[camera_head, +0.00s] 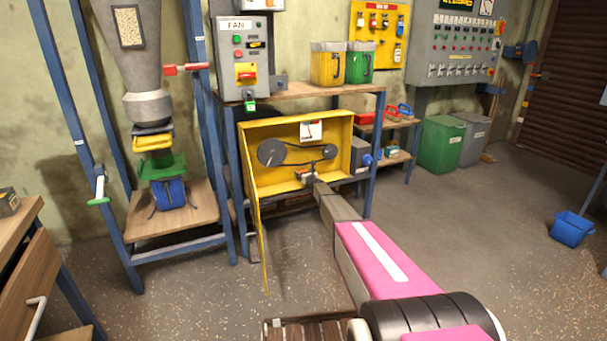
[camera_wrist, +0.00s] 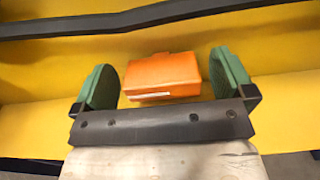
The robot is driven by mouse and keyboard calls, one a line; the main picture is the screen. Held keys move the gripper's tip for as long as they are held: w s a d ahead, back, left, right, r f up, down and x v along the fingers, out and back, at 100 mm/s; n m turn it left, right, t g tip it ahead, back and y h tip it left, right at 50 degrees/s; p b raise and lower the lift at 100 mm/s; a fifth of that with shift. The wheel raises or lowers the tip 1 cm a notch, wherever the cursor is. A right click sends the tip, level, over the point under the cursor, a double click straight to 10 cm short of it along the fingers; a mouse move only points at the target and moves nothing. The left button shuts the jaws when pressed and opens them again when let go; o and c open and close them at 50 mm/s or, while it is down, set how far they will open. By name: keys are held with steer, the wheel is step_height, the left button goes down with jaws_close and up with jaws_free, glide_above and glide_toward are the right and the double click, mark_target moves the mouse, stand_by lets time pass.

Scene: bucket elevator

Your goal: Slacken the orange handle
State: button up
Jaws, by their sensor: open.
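The orange handle (camera_wrist: 162,76) shows in the wrist view as a small orange block against the yellow housing. My gripper (camera_wrist: 165,85) is open, with one green finger pad on each side of the handle. There is a gap between each pad and the handle, wider on the right than the left appears to be narrow. In the head view, my gripper (camera_head: 307,175) reaches into the lower part of the yellow housing (camera_head: 262,182), below the belt. The handle is small and partly hidden by my gripper there.
A dark belt (camera_wrist: 160,18) crosses above the handle in the wrist view. In the head view, the belt runs between a large pulley (camera_head: 271,152) and a small pulley (camera_head: 330,151). The yellow door (camera_head: 262,245) hangs open at the left. Blue frame legs (camera_head: 375,160) stand close by.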

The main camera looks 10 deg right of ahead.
steer(key=shift+w+a, duration=0.15)
steer(key=shift+w, duration=0.4)
steer(key=c, duration=0.9)
